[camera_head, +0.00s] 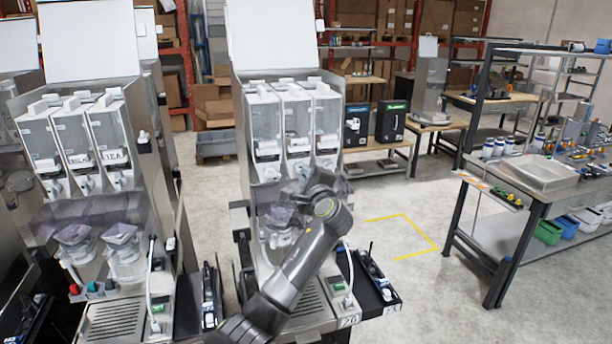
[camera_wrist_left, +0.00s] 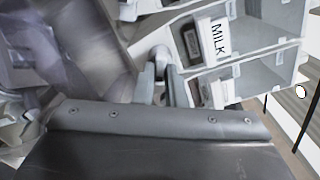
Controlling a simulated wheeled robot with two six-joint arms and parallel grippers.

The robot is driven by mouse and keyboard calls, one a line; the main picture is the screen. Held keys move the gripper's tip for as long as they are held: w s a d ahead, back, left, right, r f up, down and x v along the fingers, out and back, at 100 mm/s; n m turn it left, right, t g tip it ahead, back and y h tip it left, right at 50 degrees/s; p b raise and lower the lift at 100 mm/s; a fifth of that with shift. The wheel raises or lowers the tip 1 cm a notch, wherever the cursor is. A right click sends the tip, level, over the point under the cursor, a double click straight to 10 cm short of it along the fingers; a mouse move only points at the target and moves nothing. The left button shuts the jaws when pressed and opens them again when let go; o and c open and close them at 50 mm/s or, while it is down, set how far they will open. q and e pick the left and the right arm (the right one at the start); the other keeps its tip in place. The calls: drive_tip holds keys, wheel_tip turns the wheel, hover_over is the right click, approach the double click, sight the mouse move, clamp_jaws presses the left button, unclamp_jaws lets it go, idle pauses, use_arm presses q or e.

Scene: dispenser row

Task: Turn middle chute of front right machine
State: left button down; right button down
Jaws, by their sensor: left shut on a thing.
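The front right machine (camera_head: 238,100) is a steel dispenser with three white canisters side by side and a chute below each. My left gripper (camera_head: 300,182) reaches up from below to the middle chute (camera_head: 301,167), and my wrist hides part of the machine's front. In the left wrist view, the left gripper (camera_wrist_left: 161,88) has its two fingers closed around a rounded grey chute (camera_wrist_left: 159,58) under the canisters. A canister label reading MILK (camera_wrist_left: 219,40) shows just right of it. The chute's exact turn angle is hard to tell. My right gripper is not in view.
Another dispenser machine (camera_head: 140,120) with three canisters stands to the left. A black side tray (camera_head: 372,290) lies right of the front right machine's base. A workbench (camera_head: 530,185) stands at the right, with open floor (camera_head: 385,215) between.

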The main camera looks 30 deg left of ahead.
use_arm(q)
drive_tip(key=shift+f+m, duration=0.1)
drive_tip(key=shift+m, duration=0.3)
drive_tip(key=c, duration=1.5)
unclamp_jaws()
drive_tip(key=shift+b+v, duration=3.55)
drive_tip(key=shift+v, duration=5.2)
drive_tip(key=shift+a, duration=0.1)
